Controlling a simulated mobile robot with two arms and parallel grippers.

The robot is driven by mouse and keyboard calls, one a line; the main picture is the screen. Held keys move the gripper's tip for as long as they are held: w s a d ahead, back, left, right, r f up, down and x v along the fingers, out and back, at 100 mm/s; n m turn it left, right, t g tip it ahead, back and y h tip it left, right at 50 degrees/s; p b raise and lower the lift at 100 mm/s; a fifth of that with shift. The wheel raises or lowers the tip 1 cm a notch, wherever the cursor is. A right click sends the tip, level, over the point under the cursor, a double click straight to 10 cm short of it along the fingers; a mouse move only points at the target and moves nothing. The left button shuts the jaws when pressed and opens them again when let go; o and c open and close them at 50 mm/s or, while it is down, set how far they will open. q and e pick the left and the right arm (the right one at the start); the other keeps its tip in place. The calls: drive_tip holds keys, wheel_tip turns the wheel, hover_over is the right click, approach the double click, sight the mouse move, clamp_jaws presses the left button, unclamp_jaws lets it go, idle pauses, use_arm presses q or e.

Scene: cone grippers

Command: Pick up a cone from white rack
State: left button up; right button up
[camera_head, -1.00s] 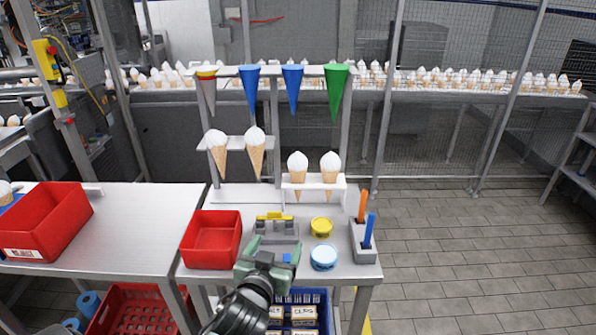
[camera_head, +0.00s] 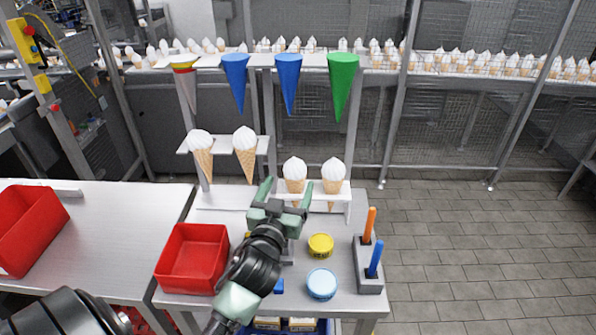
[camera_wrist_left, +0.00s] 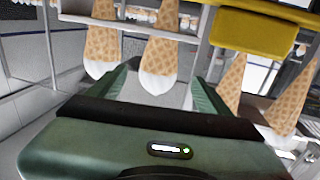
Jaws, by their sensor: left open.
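Two ice-cream cones with white tops, the left one (camera_head: 295,172) and the right one (camera_head: 333,172), stand in the lower white rack (camera_head: 340,202). Two more cones, (camera_head: 200,146) and (camera_head: 245,146), hang in the upper white shelf (camera_head: 225,143) to the left. My left gripper (camera_head: 287,192) is open and empty, its fingers reaching up in front of the lower left cone and partly hiding it. In the left wrist view, one cone (camera_wrist_left: 160,55) appears between the open fingers, with others to either side. My right gripper is not in view.
Blue, green and red-yellow holders (camera_head: 235,85) hang on a rail above. A red bin (camera_head: 193,258), a yellow tub (camera_head: 320,245), a light-blue tub (camera_head: 321,283) and a grey holder with orange and blue handles (camera_head: 369,265) stand on the metal table around my arm.

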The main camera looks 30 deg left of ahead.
sight(292, 180)
use_arm(q)
drive_tip(key=shift+w+a+r, duration=0.15)
drive_tip(key=shift+w+r, duration=0.05)
drive_tip(key=shift+w, duration=0.2)
drive_tip(key=shift+w+a+r+p, duration=0.2)
drive_tip(key=shift+w+p, duration=0.4)
drive_tip(key=shift+w, duration=0.15)
drive_tip(key=x, duration=0.3)
drive_tip(key=shift+w+f+p, duration=0.3)
drive_tip(key=shift+f+p, duration=0.05)
drive_tip(key=shift+p, duration=0.05)
drive_tip(key=shift+w+a, duration=0.1)
drive_tip(key=c, duration=0.9)
drive_tip(key=shift+c, duration=0.6)
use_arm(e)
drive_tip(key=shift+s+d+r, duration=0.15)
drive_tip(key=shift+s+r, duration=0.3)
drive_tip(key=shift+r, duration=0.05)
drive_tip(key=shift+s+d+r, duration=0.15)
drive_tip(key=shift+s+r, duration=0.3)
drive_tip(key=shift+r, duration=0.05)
